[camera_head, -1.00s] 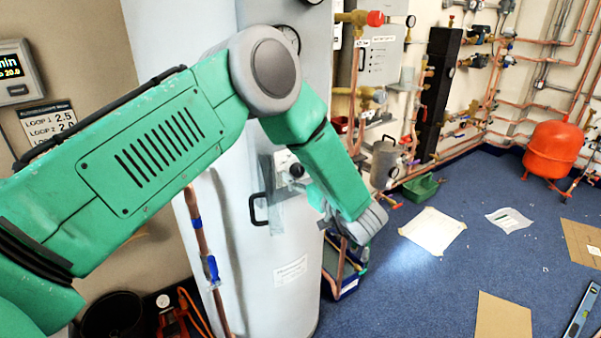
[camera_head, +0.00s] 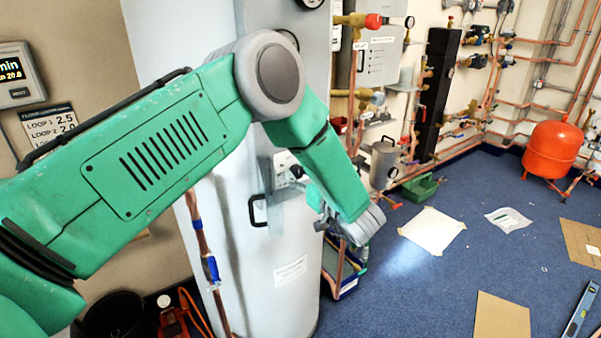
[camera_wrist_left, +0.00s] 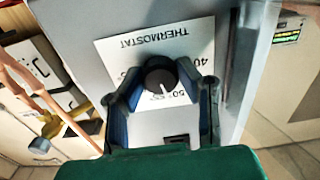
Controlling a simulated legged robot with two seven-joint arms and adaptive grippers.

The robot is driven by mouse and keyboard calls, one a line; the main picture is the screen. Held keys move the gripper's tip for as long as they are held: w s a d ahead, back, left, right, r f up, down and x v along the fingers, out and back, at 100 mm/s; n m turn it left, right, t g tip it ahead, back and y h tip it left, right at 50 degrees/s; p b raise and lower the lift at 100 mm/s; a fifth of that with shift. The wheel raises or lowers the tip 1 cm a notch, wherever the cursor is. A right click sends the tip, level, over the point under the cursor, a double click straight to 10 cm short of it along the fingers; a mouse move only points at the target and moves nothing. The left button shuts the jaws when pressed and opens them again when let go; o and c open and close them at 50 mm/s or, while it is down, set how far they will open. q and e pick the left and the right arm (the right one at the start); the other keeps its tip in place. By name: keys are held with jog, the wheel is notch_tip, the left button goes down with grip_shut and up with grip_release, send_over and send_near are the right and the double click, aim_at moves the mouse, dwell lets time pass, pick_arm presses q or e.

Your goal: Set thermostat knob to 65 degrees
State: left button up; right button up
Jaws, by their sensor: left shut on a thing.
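The thermostat knob (camera_wrist_left: 160,74) is black and round with a white pointer line. It sits on a white plate (camera_wrist_left: 112,52) whose THERMOSTAT lettering appears upside down in the left wrist view. The line points toward the picture's bottom, close to the 50 mark; a 40 shows to the right, and the other numbers are partly covered. My left gripper (camera_wrist_left: 160,82) is shut on the knob, one blue finger on each side. In the head view the plate (camera_head: 284,163) shows on the white cylinder (camera_head: 285,240), and my green arm hides most of the gripper. My right gripper is out of view.
A black handle (camera_head: 257,212) stands out from the cylinder below my left forearm. A copper pipe with a blue valve (camera_head: 211,268) runs up its left side. A red vessel (camera_head: 553,149) and wall pipes stand at the right. Cardboard sheets and a level (camera_head: 581,310) lie on the blue floor.

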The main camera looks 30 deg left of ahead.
pick_arm(q)
jog(key=shift+r+m+p, duration=0.2)
jog(key=shift+m+p, duration=0.65)
jog(key=shift+m, duration=0.35)
jog(key=m+p, duration=0.1)
jog(key=m, duration=0.1)
jog(key=shift+w+m, duration=0.1)
jog(key=shift+m, duration=0.3)
jog(key=m+p, duration=0.1)
jog(key=m, duration=0.1)
jog(key=shift+m, duration=0.3)
jog(key=m+p, duration=0.1)
jog(key=m, duration=0.2)
jog(key=shift+m, duration=0.3)
jog(key=m+p, duration=0.1)
jog(key=m, duration=0.3)
jog(key=shift+m, duration=0.3)
jog(key=shift+m+p, duration=0.4)
jog(key=shift+m, duration=1.7)
jog(key=shift+f, duration=0.1)
